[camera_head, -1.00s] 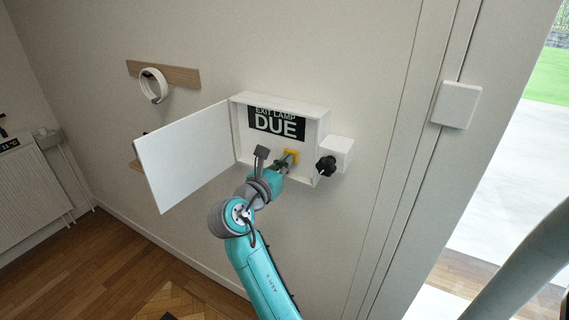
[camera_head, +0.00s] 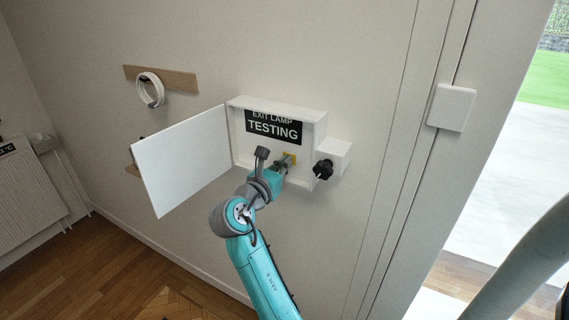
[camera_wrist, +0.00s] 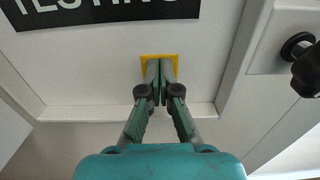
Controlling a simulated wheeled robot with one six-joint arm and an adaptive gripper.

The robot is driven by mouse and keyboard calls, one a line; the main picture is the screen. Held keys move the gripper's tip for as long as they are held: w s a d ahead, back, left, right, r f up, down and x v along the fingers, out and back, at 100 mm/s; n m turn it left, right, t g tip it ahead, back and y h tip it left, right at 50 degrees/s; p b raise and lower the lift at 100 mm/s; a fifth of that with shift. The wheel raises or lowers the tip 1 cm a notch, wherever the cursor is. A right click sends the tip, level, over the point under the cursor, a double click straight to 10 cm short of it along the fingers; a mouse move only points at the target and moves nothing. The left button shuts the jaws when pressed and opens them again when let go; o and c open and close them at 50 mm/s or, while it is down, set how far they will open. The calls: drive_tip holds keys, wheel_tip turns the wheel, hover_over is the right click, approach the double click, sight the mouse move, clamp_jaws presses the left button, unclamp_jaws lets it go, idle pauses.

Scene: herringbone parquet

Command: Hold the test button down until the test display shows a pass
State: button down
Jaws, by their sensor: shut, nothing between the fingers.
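The test display (camera_head: 274,126) is a black panel inside the open white wall box. It reads "EXIT LAMP TESTING". Its lower edge, with the word "TESTING", also shows in the wrist view (camera_wrist: 110,8). The test button sits below the display; its yellow surround (camera_head: 291,157) shows around my fingertips, and it also shows in the wrist view (camera_wrist: 147,59). My gripper (camera_head: 284,164) is shut and empty, with its fingertips against the middle of the yellow square. In the wrist view my gripper (camera_wrist: 158,70) covers the button itself.
The white box door (camera_head: 183,160) stands swung open to the left. A black knob (camera_head: 323,169) on a small white box (camera_head: 335,157) sticks out close to the right of my gripper. A white ring (camera_head: 150,89) hangs on a wooden rail at the upper left.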

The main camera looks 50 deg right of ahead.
drive_tip(key=shift+s+a, duration=0.15)
drive_tip(key=shift+a, duration=0.2)
idle(4.9)
drive_tip(key=s+a, duration=0.2)
drive_tip(key=a, duration=0.9)
drive_tip(key=shift+s+a, duration=0.15)
drive_tip(key=shift+a, duration=0.25)
drive_tip(key=shift+f, duration=0.15)
